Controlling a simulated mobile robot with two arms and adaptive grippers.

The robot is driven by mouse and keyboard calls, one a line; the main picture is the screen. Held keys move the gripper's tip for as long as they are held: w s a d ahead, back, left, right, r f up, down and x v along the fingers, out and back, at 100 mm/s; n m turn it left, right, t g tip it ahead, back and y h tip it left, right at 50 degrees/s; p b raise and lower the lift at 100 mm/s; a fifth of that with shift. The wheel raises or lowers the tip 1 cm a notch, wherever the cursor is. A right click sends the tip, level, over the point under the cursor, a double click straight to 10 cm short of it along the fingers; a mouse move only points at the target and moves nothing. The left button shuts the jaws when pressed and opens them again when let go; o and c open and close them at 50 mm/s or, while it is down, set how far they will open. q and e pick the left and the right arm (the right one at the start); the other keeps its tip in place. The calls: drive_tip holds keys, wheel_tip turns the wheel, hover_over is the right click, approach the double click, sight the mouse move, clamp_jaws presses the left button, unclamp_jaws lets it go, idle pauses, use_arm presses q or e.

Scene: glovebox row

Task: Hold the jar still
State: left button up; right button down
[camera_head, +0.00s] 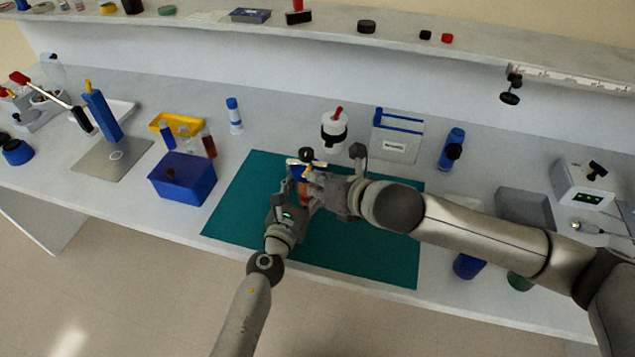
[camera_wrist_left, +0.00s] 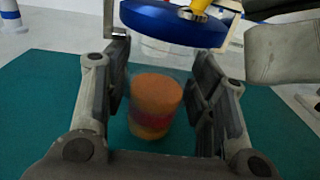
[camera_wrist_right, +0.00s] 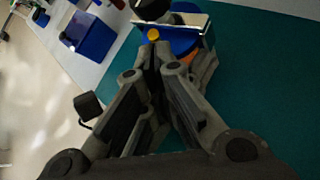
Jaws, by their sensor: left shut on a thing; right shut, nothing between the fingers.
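The clear jar (camera_wrist_left: 155,105), with orange, pink and yellow layers inside, stands upright over the teal mat between the fingers of my left gripper (camera_wrist_left: 163,62). My left gripper is shut on the jar's sides. The jar has a wide blue lid (camera_wrist_left: 170,22) with a yellow knob on top. In the head view the jar is mostly hidden by my grippers; a bit of orange shows (camera_head: 304,190). My right gripper (camera_wrist_right: 155,50) is shut and empty, its tips close beside the lid and knob; I cannot tell whether they touch.
The teal mat (camera_head: 250,185) has free room around the grippers. A blue bin (camera_head: 183,182) stands to the left, a white bottle (camera_head: 334,130) and a white-blue box (camera_head: 397,137) behind. A blue bottle (camera_head: 452,148) and grey tray (camera_head: 525,207) are to the right.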

sight(305, 175)
drive_tip(key=shift+a+r+n+g+h, duration=0.15)
drive_tip(key=shift+r+n+g+h, duration=0.1)
drive_tip(key=shift+h, duration=0.3)
drive_tip(key=shift+a+r+n+g+h, duration=0.15)
drive_tip(key=shift+n+h, duration=0.1)
drive_tip(key=shift+h, duration=0.3)
drive_tip(key=shift+w+a+r+n+g+h, duration=0.1)
drive_tip(key=shift+a+r+n+g+h, duration=0.2)
drive_tip(key=shift+h, duration=0.6)
drive_tip(key=shift+w+a+r+n+g+h, duration=0.15)
drive_tip(key=shift+n+h, duration=0.25)
drive_tip(key=shift+h, duration=0.5)
drive_tip(key=shift+a+h, duration=0.25)
drive_tip(key=shift+h, duration=0.05)
drive_tip(key=shift+r, duration=0.2)
idle(1.4)
drive_tip(key=shift+r, duration=0.65)
drive_tip(key=shift+s, duration=0.1)
